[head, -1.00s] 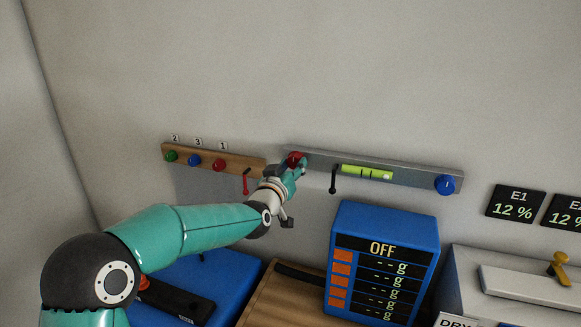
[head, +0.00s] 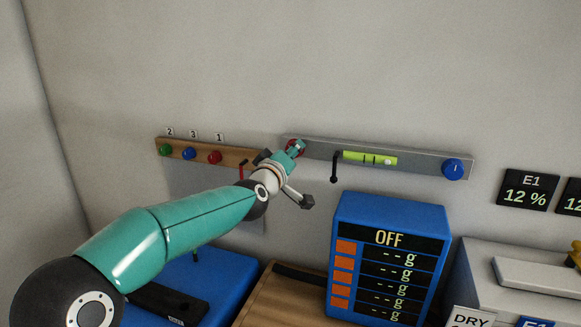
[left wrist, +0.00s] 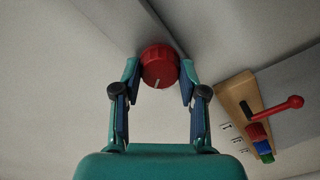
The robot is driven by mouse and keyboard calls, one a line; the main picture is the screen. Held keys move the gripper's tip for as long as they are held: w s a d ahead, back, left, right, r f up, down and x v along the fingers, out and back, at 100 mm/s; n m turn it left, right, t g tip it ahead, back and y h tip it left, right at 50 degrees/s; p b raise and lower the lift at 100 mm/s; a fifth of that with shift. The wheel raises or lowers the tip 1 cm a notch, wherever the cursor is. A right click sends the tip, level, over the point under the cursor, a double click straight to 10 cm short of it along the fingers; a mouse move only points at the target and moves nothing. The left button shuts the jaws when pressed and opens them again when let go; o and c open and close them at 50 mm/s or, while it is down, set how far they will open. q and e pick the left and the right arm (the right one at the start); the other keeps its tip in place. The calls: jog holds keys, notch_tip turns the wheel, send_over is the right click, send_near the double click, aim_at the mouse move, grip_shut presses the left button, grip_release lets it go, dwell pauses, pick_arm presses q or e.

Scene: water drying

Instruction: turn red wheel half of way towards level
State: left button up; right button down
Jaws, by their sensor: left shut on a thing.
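The red wheel (left wrist: 160,66) sits between the two fingertips of my left gripper (left wrist: 160,78) in the left wrist view. A short white mark shows on its face. My left gripper is shut on this wheel. In the head view the red wheel (head: 295,149) is at the left end of a grey bar on the wall, partly hidden by my left gripper (head: 297,148). The yellow-green level (head: 370,158) is set in the bar, which slopes down to the right in the picture. My right gripper is not in view.
A blue wheel (head: 453,168) is at the bar's right end. A black hook (head: 335,168) hangs beside the level. A wooden rail (head: 182,147) with green, blue and red knobs is to the left. A blue display box (head: 388,255) reading OFF stands below. The wall above is clear.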

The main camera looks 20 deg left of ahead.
pick_arm(q)
jog(key=shift+f+n+b, duration=0.15)
jog(key=shift+n+b, duration=1.05)
jog(key=shift+n, duration=2)
jog(key=shift+f+n+b, duration=0.15)
jog(key=shift+n+b, duration=1.05)
jog(key=shift+n, duration=2)
jog(key=shift+f, duration=0.1)
jog(key=o, duration=1.1)
jog(key=shift+a, duration=0.1)
jog(key=shift+o, duration=0.2)
jog(key=shift+r, duration=0.25)
